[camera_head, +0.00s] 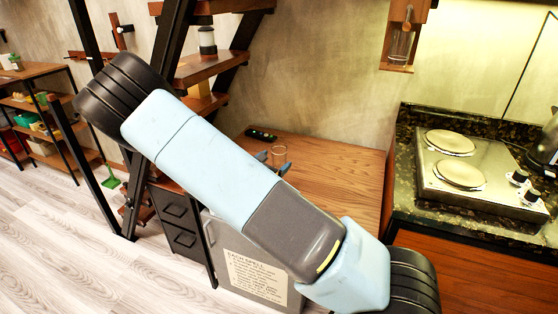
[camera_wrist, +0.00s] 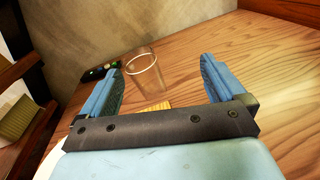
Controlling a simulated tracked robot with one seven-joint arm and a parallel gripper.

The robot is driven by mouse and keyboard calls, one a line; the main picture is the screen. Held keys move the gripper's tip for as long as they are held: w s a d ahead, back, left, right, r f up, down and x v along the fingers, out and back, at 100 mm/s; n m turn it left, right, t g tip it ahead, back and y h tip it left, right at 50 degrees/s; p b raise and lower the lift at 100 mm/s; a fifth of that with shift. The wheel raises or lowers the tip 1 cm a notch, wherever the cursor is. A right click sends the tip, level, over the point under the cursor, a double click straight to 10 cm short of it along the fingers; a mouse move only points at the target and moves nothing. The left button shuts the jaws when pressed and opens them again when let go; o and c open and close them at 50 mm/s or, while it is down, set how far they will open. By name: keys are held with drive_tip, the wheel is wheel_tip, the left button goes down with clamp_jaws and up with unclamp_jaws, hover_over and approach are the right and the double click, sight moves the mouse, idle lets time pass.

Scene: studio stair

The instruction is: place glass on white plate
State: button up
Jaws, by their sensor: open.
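A clear glass (camera_head: 279,156) stands on the wooden table; in the wrist view the glass (camera_wrist: 146,77) shows between the open fingers, nearer the left one. My gripper (camera_wrist: 160,67) is open and empty, with its blue fingers on either side of the glass in that view. In the head view my gripper (camera_head: 273,163) is partly hidden behind my arm, with its fingertips close to the glass. A white curved edge (camera_wrist: 50,165) at the lower left of the wrist view may be the white plate; most of it is hidden. I cannot make out a plate on the table in the head view.
A dark object (camera_head: 261,135) lies by the wall behind the glass. A small yellow item (camera_wrist: 156,105) lies on the table before my gripper. A stove (camera_head: 478,178) with two pale discs stands right. Stair steps (camera_head: 208,68) rise left. The table's right side is clear.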

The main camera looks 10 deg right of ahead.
sight(275, 152)
drive_tip(key=a+f+n+t, duration=0.1)
drive_tip(key=w+a+f+n+t+y, duration=0.1)
drive_tip(key=a+n, duration=0.1)
drive_tip(key=shift+w+f+y, duration=0.1)
drive_tip(key=shift+w+y, duration=0.1)
drive_tip(key=shift+y, duration=0.1)
drive_tip(key=shift+w, duration=0.15)
drive_tip(key=x, duration=0.8)
drive_tip(key=shift+a+f, duration=0.1)
drive_tip(key=shift+x, duration=2.9)
drive_tip(key=c, duration=1.7)
